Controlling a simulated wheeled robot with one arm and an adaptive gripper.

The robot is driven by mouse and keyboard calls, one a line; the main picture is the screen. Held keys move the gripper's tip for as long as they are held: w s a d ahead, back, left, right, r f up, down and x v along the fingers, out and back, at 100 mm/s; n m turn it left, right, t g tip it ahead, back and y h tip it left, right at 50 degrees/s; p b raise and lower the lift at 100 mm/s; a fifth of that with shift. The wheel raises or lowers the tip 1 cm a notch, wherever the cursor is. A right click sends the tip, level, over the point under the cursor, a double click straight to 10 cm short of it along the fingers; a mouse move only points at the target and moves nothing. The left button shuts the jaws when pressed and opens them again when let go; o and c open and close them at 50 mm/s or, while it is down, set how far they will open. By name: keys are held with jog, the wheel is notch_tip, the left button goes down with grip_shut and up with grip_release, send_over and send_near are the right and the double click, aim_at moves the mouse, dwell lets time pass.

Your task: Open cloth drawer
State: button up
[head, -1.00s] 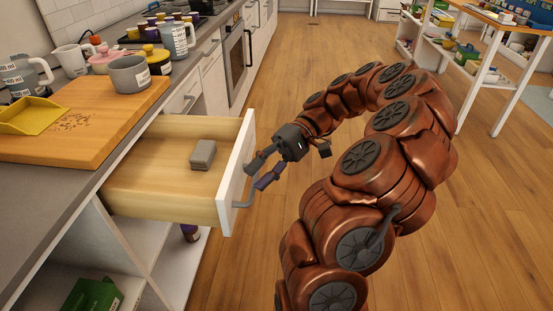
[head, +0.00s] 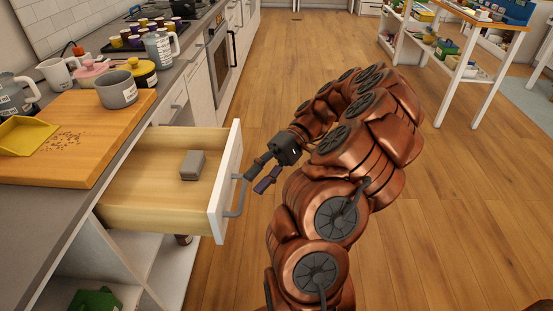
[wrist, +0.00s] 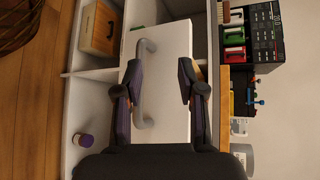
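The drawer (head: 150,217) under the counter stands pulled out, with its white front (head: 224,185) facing my arm. Its grey bar handle (head: 233,208) is on that front, and it also shows in the wrist view (wrist: 142,85). A small grey folded-looking block (head: 192,165), perhaps the cloth, lies inside the drawer. My gripper (head: 259,179) is just outside the drawer front by the handle. In the wrist view its fingers (wrist: 160,82) are spread apart, with the handle close beside the left finger. I cannot tell whether they touch.
A cutting board (head: 95,145) with a yellow tray (head: 25,136) and a grey mug (head: 117,90) are on the counter above. An open shelf is below the drawer. The wooden floor (head: 450,240) at right is clear up to a white shelf table (head: 480,45).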

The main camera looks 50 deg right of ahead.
jog(key=shift+p+v, duration=1.25)
jog(key=shift+p, duration=1.3)
jog(key=shift+s+d+p, duration=0.15)
jog(key=shift+d+p, duration=0.2)
jog(key=shift+p, duration=0.35)
jog(key=shift+d+r+p, duration=0.1)
jog(key=shift+d+p, duration=0.5)
jog(key=shift+p, duration=0.8)
jog(key=shift+s+d+p, duration=0.15)
jog(key=shift+d+p, duration=0.35)
jog(key=shift+p, duration=0.75)
